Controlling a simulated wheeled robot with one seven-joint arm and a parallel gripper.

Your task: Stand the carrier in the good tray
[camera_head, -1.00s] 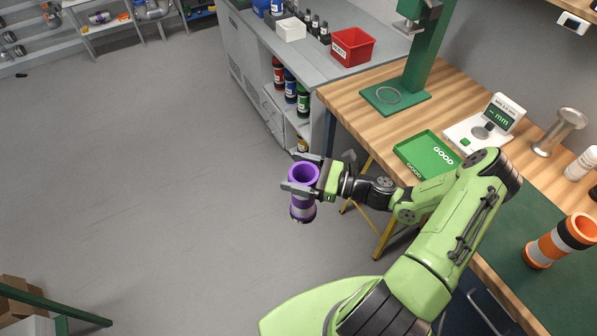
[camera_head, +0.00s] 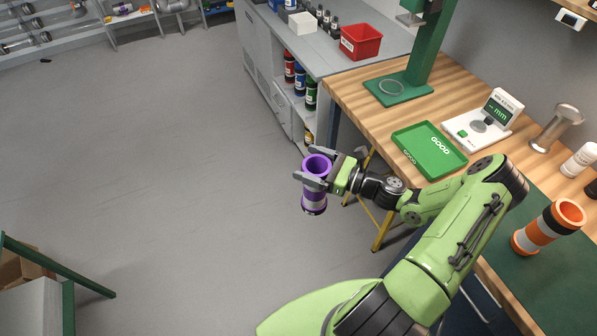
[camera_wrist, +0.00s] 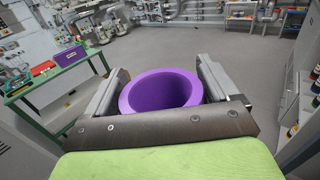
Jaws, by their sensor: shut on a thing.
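The good tray (camera_head: 428,150) is a shallow green tray marked GOOD on the bench, right of and beyond my gripper. It looks empty.
A gauge with a display (camera_head: 490,118) sits behind the tray. A green press stand (camera_head: 398,90), a metal spool (camera_head: 556,128) and a white bottle (camera_head: 578,160) are on the bench. Open floor lies left.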

